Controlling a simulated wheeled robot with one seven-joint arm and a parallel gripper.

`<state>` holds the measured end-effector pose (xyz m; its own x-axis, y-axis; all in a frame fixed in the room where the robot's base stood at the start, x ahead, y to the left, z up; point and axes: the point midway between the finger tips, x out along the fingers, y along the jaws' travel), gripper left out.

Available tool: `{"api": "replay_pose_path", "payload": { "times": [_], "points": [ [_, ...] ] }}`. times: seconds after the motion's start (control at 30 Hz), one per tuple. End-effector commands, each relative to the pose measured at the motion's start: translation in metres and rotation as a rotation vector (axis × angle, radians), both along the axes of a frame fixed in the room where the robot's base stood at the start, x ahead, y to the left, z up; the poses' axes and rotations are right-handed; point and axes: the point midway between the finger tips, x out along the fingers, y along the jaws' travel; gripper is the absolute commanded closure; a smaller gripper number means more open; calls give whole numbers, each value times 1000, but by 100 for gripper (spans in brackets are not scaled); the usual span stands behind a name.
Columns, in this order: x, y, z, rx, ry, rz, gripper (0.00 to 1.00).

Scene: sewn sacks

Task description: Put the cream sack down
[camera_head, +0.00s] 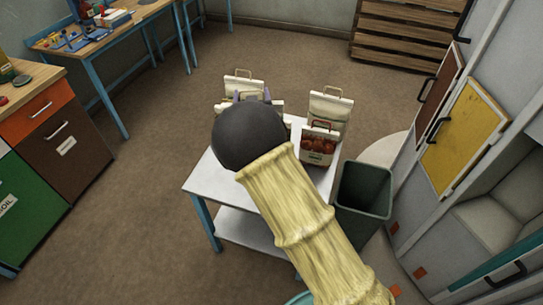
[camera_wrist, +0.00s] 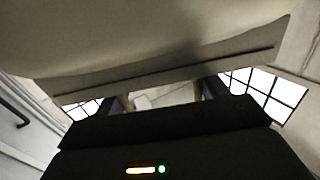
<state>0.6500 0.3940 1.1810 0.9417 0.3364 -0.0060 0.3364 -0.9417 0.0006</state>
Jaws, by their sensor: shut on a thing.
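My gripper (camera_head: 252,97) is mostly hidden behind my dark round wrist; its purple fingertips show just beyond it. It is shut on a cream sack (camera_head: 277,106), whose pale edges show on both sides of the wrist. In the wrist view, the sack's cream cloth (camera_wrist: 150,35) fills the top, with a seamed band running across between the purple fingers (camera_wrist: 165,97). The sack is over or at the far part of a white table (camera_head: 205,178). Its underside is hidden, so I cannot tell whether it touches the tabletop.
Another cream sack (camera_head: 243,84) with a handle stands just behind. A cream sack (camera_head: 330,106) and a sack with a dark red front (camera_head: 318,150) stand at the table's right. A dark bin (camera_head: 364,190) is beside the table. The table's front left is clear.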

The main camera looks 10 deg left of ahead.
Motion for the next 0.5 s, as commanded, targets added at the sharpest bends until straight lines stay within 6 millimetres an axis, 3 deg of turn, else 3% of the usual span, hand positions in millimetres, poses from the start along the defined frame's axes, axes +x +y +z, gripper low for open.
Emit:
{"api": "replay_pose_path", "payload": {
  "times": [0.27,0.5],
  "points": [
    [2,0,-15,9,-15,-1,99],
    [1,1,-48,10,-13,1,99]
  ]
}}
